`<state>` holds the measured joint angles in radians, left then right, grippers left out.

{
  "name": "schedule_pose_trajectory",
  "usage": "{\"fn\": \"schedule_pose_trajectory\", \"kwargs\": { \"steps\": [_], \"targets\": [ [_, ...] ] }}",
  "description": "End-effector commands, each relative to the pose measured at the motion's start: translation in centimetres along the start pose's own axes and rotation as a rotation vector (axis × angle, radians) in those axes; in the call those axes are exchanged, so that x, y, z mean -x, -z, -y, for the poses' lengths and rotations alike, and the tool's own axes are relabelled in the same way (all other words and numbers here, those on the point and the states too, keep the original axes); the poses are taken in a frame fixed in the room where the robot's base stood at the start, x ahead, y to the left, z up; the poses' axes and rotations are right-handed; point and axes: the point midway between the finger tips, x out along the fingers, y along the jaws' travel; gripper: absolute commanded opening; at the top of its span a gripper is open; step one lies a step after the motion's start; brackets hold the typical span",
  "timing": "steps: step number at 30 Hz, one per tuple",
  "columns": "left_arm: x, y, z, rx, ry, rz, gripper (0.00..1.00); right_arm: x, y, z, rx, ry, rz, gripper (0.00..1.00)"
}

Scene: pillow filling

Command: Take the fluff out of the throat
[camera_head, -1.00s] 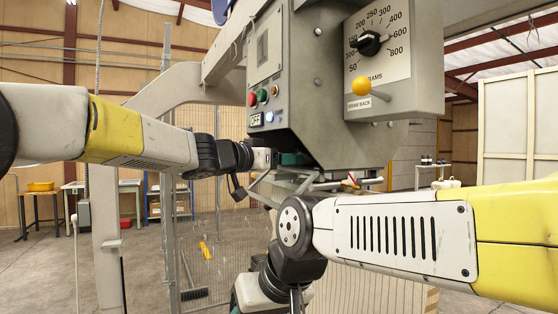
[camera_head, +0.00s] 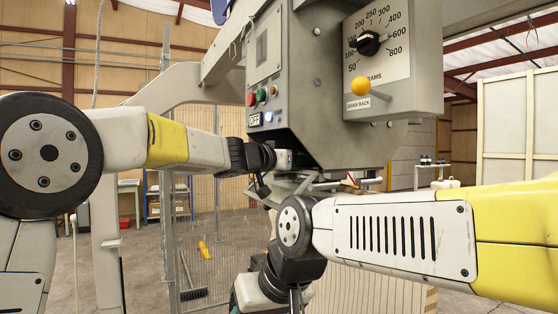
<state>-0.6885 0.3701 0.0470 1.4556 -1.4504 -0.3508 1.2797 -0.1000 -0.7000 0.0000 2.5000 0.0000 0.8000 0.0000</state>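The grey filling machine (camera_head: 335,130) stands in the middle, with a dial, a yellow-knobbed lever and a sign beside it. Its throat is hard to make out beneath the housing, behind my arms and some metal rods (camera_head: 300,183). I cannot make out any fluff. My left arm reaches in from the left, and its wrist end (camera_head: 262,158) is at the lower left of the housing; its fingers are too hidden to judge. My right arm crosses from the right below the housing. Its wrist (camera_head: 270,283) points down near the bottom edge, and its fingertips do not show clearly.
The yellow knob (camera_head: 361,86) and lever stick out from the machine's front. Red and green buttons (camera_head: 252,99) and a lit OFF panel are on its left face. A mesh fence (camera_head: 228,235) and a broom (camera_head: 194,294) stand behind on the left. White panels (camera_head: 518,125) are at the right.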

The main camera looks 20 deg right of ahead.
Motion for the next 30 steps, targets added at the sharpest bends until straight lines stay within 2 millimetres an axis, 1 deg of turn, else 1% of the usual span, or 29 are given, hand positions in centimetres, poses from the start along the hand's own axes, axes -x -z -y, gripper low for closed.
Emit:
{"fn": "schedule_pose_trajectory", "kwargs": {
  "steps": [1, 4, 5, 18, 23, 26, 30],
  "targets": [
    [0.0, 0.0, 0.0, 0.000, 0.000, 0.000, 0.32, 0.0, 0.0, 0.0, 0.000, 0.000, 0.000, 0.48],
    [0.0, 0.0, 0.0, 0.000, 0.000, 0.000, 0.12, 0.0, 0.0, 0.0, 0.000, 0.000, 0.000, 0.48],
    [0.0, 0.0, 0.0, 0.000, 0.000, 0.000, 0.10, 0.0, 0.0, 0.0, 0.000, 0.000, 0.000, 0.48],
    [0.0, 0.1, 0.0, 0.000, 0.000, -0.001, 0.08, 0.0, 0.0, 0.0, 0.000, 0.000, 0.000, 0.48],
    [0.1, 0.8, 0.0, -0.001, -0.001, -0.001, 0.08, 0.0, 0.0, 0.0, 0.000, 0.000, 0.000, 0.48],
    [0.1, 1.7, 0.0, -0.001, 0.000, -0.002, 0.08, 0.0, 0.0, 0.0, 0.000, 0.000, 0.000, 0.48],
    [3.2, 1.5, 0.1, 0.002, 0.003, 0.000, 0.08, 0.0, 0.0, 0.0, 0.000, 0.000, 0.000, 0.48]
  ]
}}
